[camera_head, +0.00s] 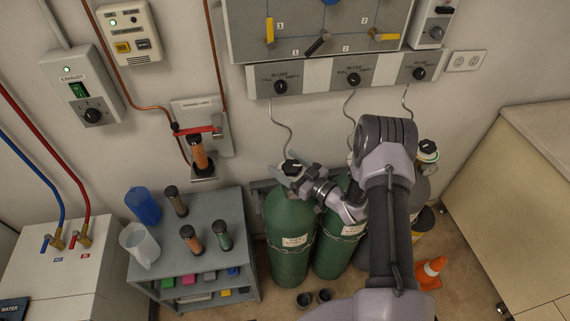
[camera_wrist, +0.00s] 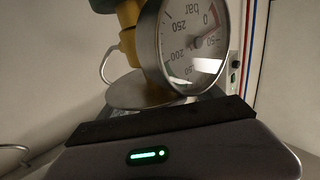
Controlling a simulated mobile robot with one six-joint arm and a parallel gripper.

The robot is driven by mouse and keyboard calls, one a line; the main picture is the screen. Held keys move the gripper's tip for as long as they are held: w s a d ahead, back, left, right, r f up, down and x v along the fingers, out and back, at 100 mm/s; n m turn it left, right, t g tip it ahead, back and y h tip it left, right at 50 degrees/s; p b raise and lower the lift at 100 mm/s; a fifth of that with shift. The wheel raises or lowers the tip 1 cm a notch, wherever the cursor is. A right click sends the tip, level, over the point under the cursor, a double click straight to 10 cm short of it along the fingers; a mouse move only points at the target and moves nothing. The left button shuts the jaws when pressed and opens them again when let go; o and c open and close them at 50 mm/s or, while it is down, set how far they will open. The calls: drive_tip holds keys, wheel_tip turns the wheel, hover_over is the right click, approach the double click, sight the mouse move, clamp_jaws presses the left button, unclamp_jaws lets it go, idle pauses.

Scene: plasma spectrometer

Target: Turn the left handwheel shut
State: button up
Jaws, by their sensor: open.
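The left green gas cylinder (camera_head: 289,238) stands against the wall in the head view. Its dark handwheel (camera_head: 292,167) shows on top. My gripper (camera_head: 287,174) is at this handwheel, coming in from the right, with its grey fingers apart beside it. I cannot tell whether they touch it. In the wrist view a round pressure gauge (camera_wrist: 192,45) marked "bar" is close in front, joined to a yellow fitting (camera_wrist: 128,45). The fingertips and the handwheel cannot be made out clearly in the wrist view.
A second green cylinder (camera_head: 333,250) stands just right, partly behind my arm. A grey shelf cart (camera_head: 200,215) with bottles and jugs is at the left. The wall panel (camera_head: 315,75) is above.

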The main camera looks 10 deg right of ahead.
drive_tip(key=shift+w+a, duration=0.15)
drive_tip(key=shift+w, duration=0.05)
drive_tip(key=shift+c, duration=0.4)
drive_tip(key=c, duration=1.3)
